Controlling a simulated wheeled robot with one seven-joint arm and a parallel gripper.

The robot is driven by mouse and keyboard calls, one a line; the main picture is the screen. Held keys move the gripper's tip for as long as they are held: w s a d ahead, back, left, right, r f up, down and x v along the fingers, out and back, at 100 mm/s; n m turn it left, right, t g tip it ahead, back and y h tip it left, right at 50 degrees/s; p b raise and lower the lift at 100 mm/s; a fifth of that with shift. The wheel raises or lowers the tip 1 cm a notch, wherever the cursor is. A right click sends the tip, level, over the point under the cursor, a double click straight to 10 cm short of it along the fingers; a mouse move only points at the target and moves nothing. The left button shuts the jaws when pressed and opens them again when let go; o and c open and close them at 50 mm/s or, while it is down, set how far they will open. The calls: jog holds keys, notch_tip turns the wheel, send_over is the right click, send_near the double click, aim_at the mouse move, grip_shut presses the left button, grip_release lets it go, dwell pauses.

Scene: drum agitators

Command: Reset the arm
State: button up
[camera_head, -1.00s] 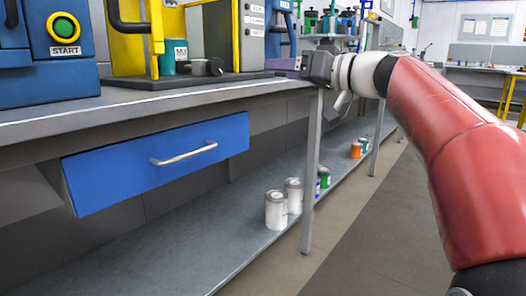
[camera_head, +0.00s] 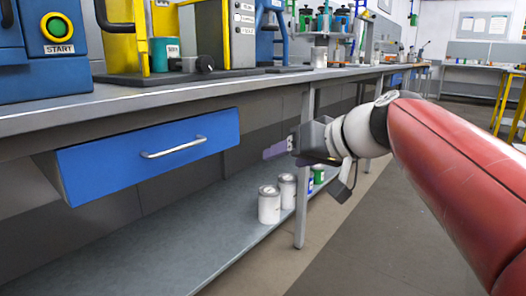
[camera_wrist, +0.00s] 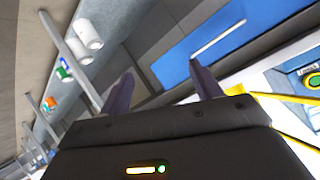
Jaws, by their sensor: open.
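My gripper (camera_head: 277,150) is at the end of my red and white arm, in front of the bench and below the level of its top. It points left, toward the blue drawer (camera_head: 150,155), and is clear of it. In the wrist view my gripper (camera_wrist: 160,85) shows two purple-grey fingers spread apart with nothing between them. The blue drawer with its silver handle also shows beyond the fingers in the wrist view (camera_wrist: 222,35).
The bench top (camera_head: 130,103) runs along the left, carrying a blue machine with a START button (camera_head: 57,27) and a yellow-framed machine. White cans (camera_head: 269,205) stand on the lower shelf (camera_head: 150,250), near a bench leg (camera_head: 302,215). The floor (camera_head: 370,255) at right is free.

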jog(key=s+d+f+m+g+h, duration=0.2)
jog(key=s+d+f+h, duration=0.25)
jog(key=s+f, duration=0.65)
jog(key=s+d+f+m+g+h, duration=0.1)
jog(key=s+d+f+h, duration=0.35)
jog(key=s+f, duration=0.65)
notch_tip(320, 180, up, 11)
jog(key=w+d+p, duration=0.1)
jog(key=w+p, duration=0.1)
jog(key=p, duration=1.1)
jog(key=shift+y, duration=0.3)
